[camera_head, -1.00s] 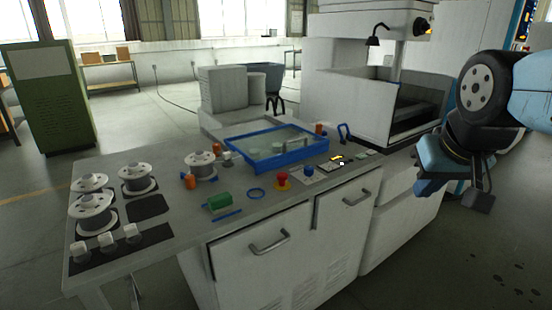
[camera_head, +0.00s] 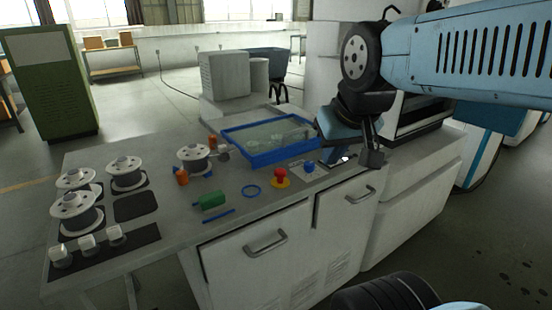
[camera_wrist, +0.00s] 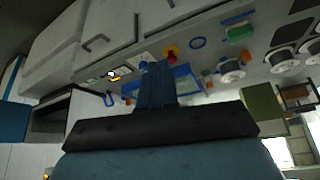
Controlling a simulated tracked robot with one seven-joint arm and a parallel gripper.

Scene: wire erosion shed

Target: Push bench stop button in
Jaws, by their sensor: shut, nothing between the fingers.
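The red mushroom-shaped stop button (camera_head: 280,175) stands on a yellow base near the front edge of the bench. It also shows in the wrist view (camera_wrist: 170,51), just beyond the fingers and clear of them. My gripper (camera_head: 371,157) is shut and empty, to the right of the button above the right part of the bench, not touching the button. In the wrist view its closed blue fingers (camera_wrist: 154,70) point toward the bench's front controls. A blue knob (camera_head: 309,166) on a pale plate sits between the button and my gripper.
A blue-rimmed tray (camera_head: 262,159) lies behind the button. A blue ring (camera_head: 251,191) and a green block (camera_head: 210,200) lie to its left. Spools (camera_head: 76,213) stand on the left side of the bench. Cabinet doors (camera_head: 262,262) form the front.

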